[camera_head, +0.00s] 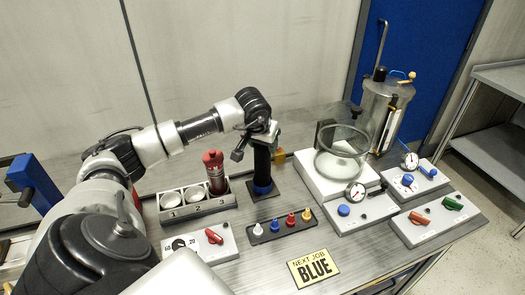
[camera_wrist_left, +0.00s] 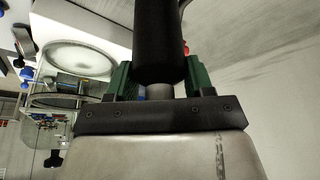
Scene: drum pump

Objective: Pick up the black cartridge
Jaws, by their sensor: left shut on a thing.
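The black cartridge (camera_head: 262,165) is upright on or just above a dark square base (camera_head: 290,188) in the middle of the bench. A blue ring (camera_head: 262,188) shows at its lower end; I cannot tell whether it is lifted clear. My left gripper (camera_head: 262,137) is shut on the cartridge's upper end. In the left wrist view, its green fingers (camera_wrist_left: 160,82) stand on either side of the black cartridge (camera_wrist_left: 160,40), around a narrower grey part. My right gripper is not in view.
A tray (camera_head: 200,208) with numbered slots holds a red cartridge (camera_head: 214,172) in slot 3. A rack (camera_head: 283,230) of coloured pegs and a sign (camera_head: 314,268) reading "NEXT JOB BLUE" lie in front. A glass vessel (camera_head: 341,150) and gauge boxes stand on the right.

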